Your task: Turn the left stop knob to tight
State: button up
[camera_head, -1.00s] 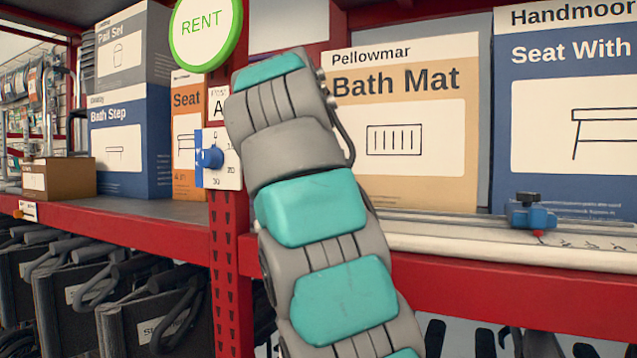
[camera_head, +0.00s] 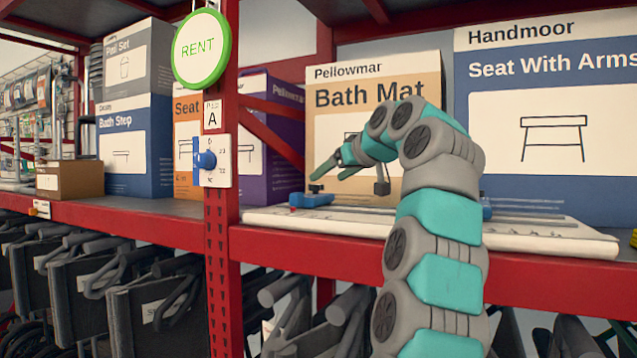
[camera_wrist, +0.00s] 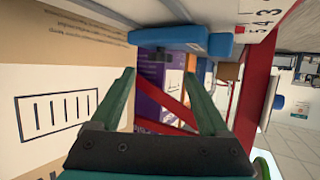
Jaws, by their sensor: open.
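The left stop (camera_head: 312,200) is a blue block on the pale scale board (camera_head: 560,232), with a small dark knob (camera_head: 316,188) on top. My open gripper (camera_head: 330,172) has green fingers and hovers just above and right of this knob, apart from it, nothing between the fingers. In the wrist view the blue stop (camera_wrist: 180,36) lies across the top, beyond the fingertips (camera_wrist: 160,76); the knob's setting cannot be read. Part of a second blue stop (camera_head: 487,208) shows behind my arm at the right.
The Bath Mat box (camera_head: 330,110) stands close behind the gripper. A red post (camera_head: 222,250) with a blue dial (camera_head: 205,160) and a round RENT sign (camera_head: 202,48) stands to the left. A Seat With Arms box (camera_head: 550,130) is at the right. Folded equipment hangs below.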

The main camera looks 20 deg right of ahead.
aim_at(321, 195)
jog(key=x, duration=0.5)
jog(key=shift+w+p, duration=0.1)
jog(key=shift+p, duration=0.2)
jog(key=shift+c, duration=0.3)
grip_shut()
